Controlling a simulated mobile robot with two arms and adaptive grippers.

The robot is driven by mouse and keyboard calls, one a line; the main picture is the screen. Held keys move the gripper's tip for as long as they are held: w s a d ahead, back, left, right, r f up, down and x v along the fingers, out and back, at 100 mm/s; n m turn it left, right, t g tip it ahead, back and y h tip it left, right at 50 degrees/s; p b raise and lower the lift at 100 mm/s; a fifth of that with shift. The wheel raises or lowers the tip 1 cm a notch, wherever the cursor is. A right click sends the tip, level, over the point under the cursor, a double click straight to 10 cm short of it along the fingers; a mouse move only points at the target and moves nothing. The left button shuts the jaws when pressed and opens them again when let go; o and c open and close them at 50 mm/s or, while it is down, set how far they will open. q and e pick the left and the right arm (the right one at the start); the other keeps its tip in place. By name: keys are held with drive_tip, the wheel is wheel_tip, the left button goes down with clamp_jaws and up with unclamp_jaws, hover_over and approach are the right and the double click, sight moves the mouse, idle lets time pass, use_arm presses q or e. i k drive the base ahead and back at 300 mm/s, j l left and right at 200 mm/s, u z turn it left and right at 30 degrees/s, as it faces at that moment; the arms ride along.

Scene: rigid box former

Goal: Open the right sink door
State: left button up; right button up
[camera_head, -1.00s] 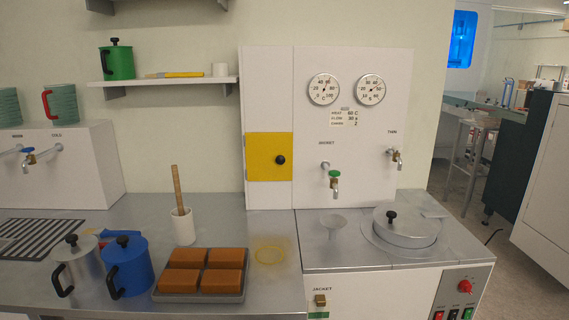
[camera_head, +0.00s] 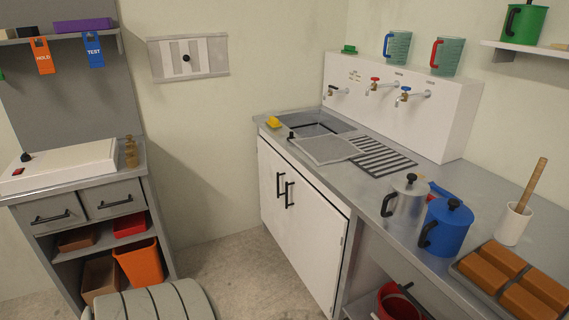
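The sink cabinet under the counter has two white doors with black bar handles. The right sink door (camera_head: 313,240) is the larger one in view and looks closed, with its handle (camera_head: 289,194) at its left edge. The left sink door (camera_head: 267,183) also looks closed, with its handle (camera_head: 279,186) close beside the other one. The sink (camera_head: 312,128) is in the counter above the doors. Neither of my grippers is in view.
The counter (camera_head: 391,195) holds a silver jug (camera_head: 409,200), a blue jug (camera_head: 447,228) and a tray of orange-brown blocks. A grey rounded thing (camera_head: 150,304) stands low at the front left. Floor (camera_head: 233,271) before the doors is clear. A drawer cabinet (camera_head: 85,205) stands left.

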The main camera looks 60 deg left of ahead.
sight(318, 230)
drive_tip(key=u, duration=1.6)
drive_tip(key=i+j+z, duration=0.3)
drive_tip(key=z, duration=0.2)
drive_tip(key=i+j+z, duration=0.15)
drive_tip(key=j+z, duration=0.35)
